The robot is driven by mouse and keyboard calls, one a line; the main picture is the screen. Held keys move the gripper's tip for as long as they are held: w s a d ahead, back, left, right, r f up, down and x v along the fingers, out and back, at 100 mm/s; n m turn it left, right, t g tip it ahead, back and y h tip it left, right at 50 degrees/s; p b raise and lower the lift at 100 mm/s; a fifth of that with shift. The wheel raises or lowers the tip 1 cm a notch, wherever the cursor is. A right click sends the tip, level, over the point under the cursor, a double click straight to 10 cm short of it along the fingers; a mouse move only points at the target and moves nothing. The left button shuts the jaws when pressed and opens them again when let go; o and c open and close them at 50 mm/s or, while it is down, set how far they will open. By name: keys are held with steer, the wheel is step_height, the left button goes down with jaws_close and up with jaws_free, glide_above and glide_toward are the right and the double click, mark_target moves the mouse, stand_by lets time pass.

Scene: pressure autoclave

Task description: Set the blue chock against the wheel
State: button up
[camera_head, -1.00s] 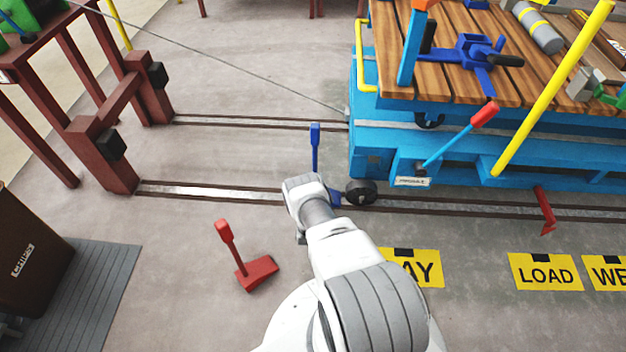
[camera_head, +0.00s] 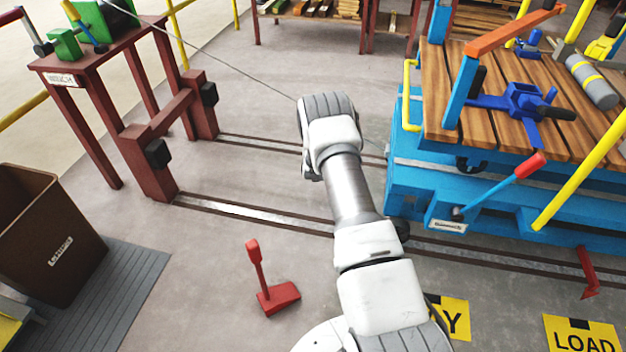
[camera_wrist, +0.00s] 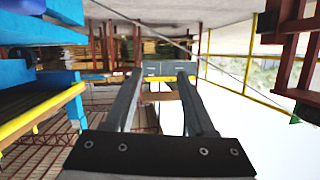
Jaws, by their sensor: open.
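In the head view, the blue cart (camera_head: 405,195) stands on the rails at the right. A dark sliver of its near wheel (camera_head: 403,231) shows beside my arm; the rest is covered. The blue chock is not visible now; my arm covers the floor left of the wheel. My gripper (camera_wrist: 160,75) shows in the wrist view with two dark fingers spread apart and nothing between them. It points out across the room, with the cart's blue and yellow parts at the left. In the head view my arm hides the fingers.
A red chock (camera_head: 278,299) with an upright handle stands on the floor left of my arm. A red winch frame with buffers (camera_head: 150,170) stands at the rails' left end. A cable (camera_head: 235,67) runs toward the cart. A brown bin (camera_head: 45,235) is at the left.

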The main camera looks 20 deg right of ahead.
steer(key=a+r+n+g+y, duration=0.1)
steer(key=a+r+y, duration=0.4)
steer(key=r, duration=1.3)
steer(key=s+a+r+n+g, duration=0.1)
steer(key=s+a+r, duration=0.5)
steer(key=s+r, duration=0.2)
steer(key=s+a+r+n+g, duration=0.1)
steer(key=s+a+r+n, duration=0.1)
steer(key=s+a+r, duration=0.55)
steer(key=s+a+r+n+g, duration=0.1)
steer(key=s+a+g, duration=0.1)
steer(key=s, duration=1.4)
steer(key=s+a+r+n+g+y, duration=0.1)
steer(key=s+a+g, duration=0.1)
steer(key=s, duration=1.5)
steer(key=shift+a+y, duration=0.2)
steer(key=shift+y, duration=0.1)
steer(key=shift+s, duration=0.1)
